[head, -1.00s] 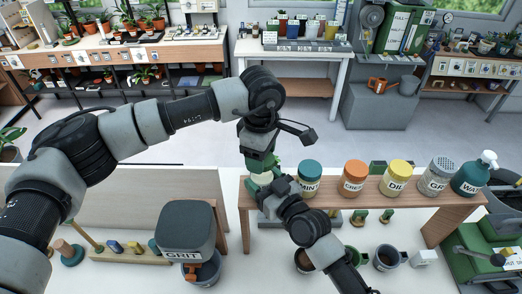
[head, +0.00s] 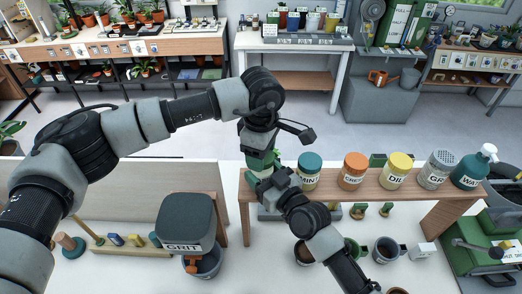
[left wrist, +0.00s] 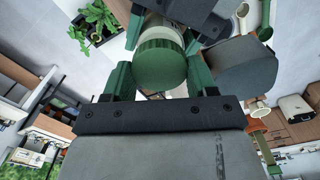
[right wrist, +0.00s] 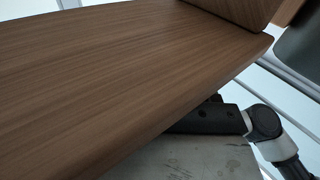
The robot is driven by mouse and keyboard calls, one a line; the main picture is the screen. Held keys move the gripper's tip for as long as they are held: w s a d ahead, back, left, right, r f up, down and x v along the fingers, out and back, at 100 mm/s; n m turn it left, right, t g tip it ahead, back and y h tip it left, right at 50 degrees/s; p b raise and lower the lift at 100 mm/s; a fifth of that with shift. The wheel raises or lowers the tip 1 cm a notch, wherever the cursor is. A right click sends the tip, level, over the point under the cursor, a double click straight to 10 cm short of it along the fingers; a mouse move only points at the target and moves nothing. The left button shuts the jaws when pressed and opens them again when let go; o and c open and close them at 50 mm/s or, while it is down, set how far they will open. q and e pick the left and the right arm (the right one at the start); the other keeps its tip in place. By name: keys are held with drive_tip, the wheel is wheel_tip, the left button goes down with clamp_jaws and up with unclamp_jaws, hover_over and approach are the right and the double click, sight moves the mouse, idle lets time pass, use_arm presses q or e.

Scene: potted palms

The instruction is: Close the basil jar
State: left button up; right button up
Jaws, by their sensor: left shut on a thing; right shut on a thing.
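The basil jar shows at the shelf's left end, mostly hidden by my grippers in the head view; its label is not readable. In the left wrist view its green ribbed lid (left wrist: 160,65) sits against the pale jar body (left wrist: 160,36), with no clear gap. My left gripper (head: 262,164) comes from above, its green fingers on either side of the lid, shut on it. My right gripper (head: 258,183) reaches in from the front and is shut on the jar body below the lid. The right wrist view shows neither jar nor fingertips clearly.
The wooden shelf (head: 405,192) carries a teal-lidded jar (head: 309,171) close to the right of my grippers, then an orange-lidded jar (head: 354,171), a yellow-lidded jar (head: 397,171), a grey shaker (head: 439,171) and a teal bottle (head: 473,167). A grit container (head: 186,225) stands front left.

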use_arm(q)
drive_tip(key=shift+f, duration=0.55)
use_arm(e)
clamp_jaws()
use_arm(q)
drive_tip(key=m, duration=0.5)
use_arm(e)
drive_tip(key=shift+f, duration=0.1)
use_arm(q)
drive_tip(key=m, duration=0.6)
drive_tip(key=shift+w+d, duration=0.1)
drive_tip(key=shift+d, duration=0.05)
drive_tip(key=m, duration=0.5)
drive_tip(key=shift+m, duration=0.4)
drive_tip(key=m, duration=0.6)
drive_tip(key=shift+d+m, duration=0.1)
drive_tip(key=shift+m, duration=0.3)
drive_tip(key=o, duration=1)
drive_tip(key=shift+c, duration=0.2)
